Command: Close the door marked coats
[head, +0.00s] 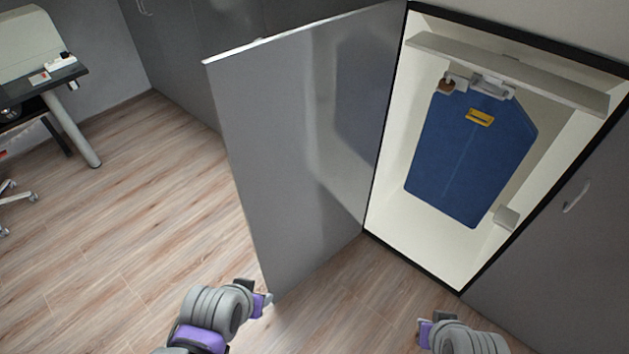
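The grey door (300,150) stands wide open, swung out to the left of a lit closet (407,225). No coats marking is readable on the side I see. Inside the closet a blue garment bag (472,155) with a yellow label hangs below a pale shelf or rail (510,75). My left gripper (268,302) is at the bottom, close to the door's lower free corner; I cannot tell whether it touches. My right gripper (422,330) is at the bottom right, in front of the closet and apart from the door. The finger gaps of both are unclear.
A closed grey door with a curved handle (577,196) adjoins the closet on the right. More grey cupboard fronts (185,50) line the back. A dark desk (45,83) and part of a chair (15,195) stand at the left. The wooden floor (150,200) between is clear.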

